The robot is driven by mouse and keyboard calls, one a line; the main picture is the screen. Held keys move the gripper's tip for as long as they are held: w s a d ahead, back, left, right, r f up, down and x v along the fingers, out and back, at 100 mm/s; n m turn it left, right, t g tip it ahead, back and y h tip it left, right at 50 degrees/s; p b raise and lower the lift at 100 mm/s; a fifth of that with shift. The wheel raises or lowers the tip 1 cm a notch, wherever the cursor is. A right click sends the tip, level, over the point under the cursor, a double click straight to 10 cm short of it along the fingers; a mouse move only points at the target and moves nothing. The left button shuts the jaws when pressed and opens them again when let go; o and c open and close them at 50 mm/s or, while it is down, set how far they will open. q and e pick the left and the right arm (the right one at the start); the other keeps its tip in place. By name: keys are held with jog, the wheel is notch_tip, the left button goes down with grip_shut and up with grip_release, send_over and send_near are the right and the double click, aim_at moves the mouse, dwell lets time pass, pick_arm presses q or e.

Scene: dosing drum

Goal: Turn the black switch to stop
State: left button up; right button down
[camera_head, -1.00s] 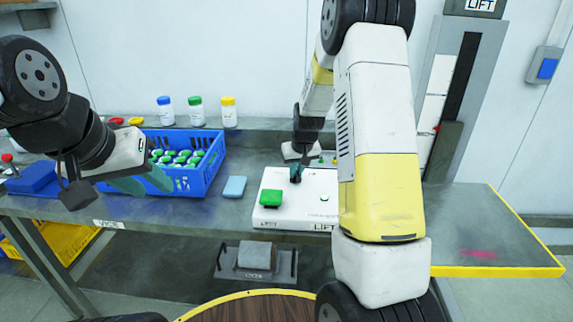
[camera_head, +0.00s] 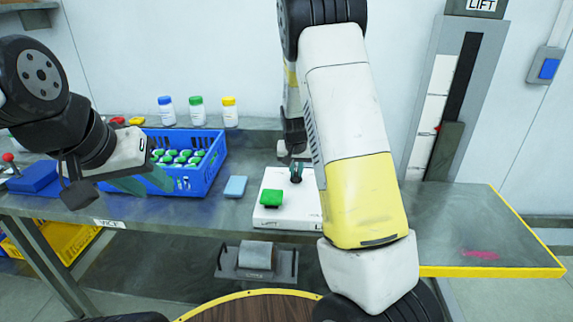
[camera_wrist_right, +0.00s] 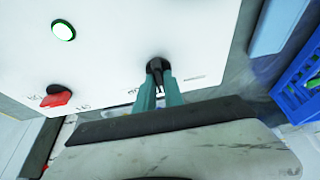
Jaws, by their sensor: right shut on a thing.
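In the head view my right gripper (camera_head: 296,173) is at the rear of the box, and my right arm hides the box's right part. My left gripper (camera_head: 144,187) is open and empty, in front of the blue crate.
A red control (camera_wrist_right: 56,97) and a green-ringed round button (camera_wrist_right: 63,30) are also on the box. A light-blue pad (camera_head: 235,187) and a blue crate (camera_head: 207,178) of green-capped bottles stand to the left.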

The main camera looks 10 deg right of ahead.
aim_at(295, 186)
jog(key=c, duration=1.4)
grip_release()
jog(key=shift+c, duration=0.2)
jog(key=v, duration=0.7)
jog(key=shift+s+r, duration=0.2)
jog(key=shift+r, duration=0.15)
jog(key=shift+a, duration=0.1)
jog(key=s+a+r+n+y, duration=0.1)
jog(key=s+r, duration=0.4)
jog(key=s, duration=0.5)
jog(key=s+a+r+n+t+y, duration=0.1)
jog(key=s+r, duration=0.4)
jog(key=s, duration=0.5)
jog(key=s+a+r+n+t+y, duration=0.1)
jog(key=s+r, duration=0.4)
jog(key=s, duration=0.4)
jog(key=shift+s+a+n, duration=0.4)
